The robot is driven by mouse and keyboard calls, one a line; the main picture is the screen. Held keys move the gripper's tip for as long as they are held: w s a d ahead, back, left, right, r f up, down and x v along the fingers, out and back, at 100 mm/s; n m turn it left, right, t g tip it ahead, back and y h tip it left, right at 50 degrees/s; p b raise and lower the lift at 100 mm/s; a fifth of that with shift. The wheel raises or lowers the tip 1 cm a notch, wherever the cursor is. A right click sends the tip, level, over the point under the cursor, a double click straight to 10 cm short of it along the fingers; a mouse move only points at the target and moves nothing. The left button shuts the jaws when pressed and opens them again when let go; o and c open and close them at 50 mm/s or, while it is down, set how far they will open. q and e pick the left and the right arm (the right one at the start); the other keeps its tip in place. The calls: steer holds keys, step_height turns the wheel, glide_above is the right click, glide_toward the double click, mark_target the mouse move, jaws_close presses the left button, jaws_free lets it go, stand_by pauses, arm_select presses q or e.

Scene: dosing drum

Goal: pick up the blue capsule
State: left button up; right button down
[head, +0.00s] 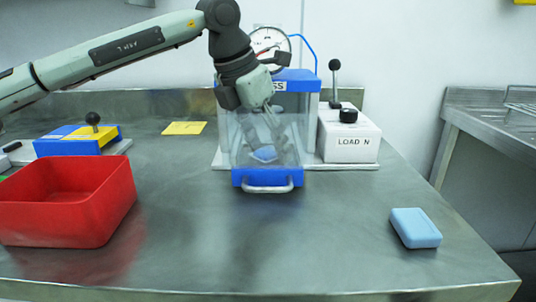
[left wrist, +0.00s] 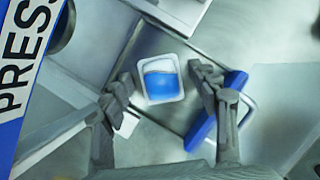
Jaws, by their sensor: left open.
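The blue capsule (head: 264,153) lies low inside the clear-walled front of the press (head: 296,78). In the left wrist view the capsule (left wrist: 161,83) is a small white-rimmed square with a blue and pale blue face. My left gripper (head: 267,138) points down into the clear front section, just above the capsule. Its fingers are open, one on each side of the capsule in the left wrist view, with visible gaps. Contact cannot be made out. My right gripper is not in view.
The press has a blue front with a metal handle (head: 268,188) and a gauge (head: 270,42). A white lever box (head: 348,142) stands to its right. A red bin (head: 66,222) is at left, a light blue block (head: 416,228) at right. The front middle table is clear.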

arm_select(q)
steer(key=c, duration=1)
steer(key=shift+r, duration=0.2)
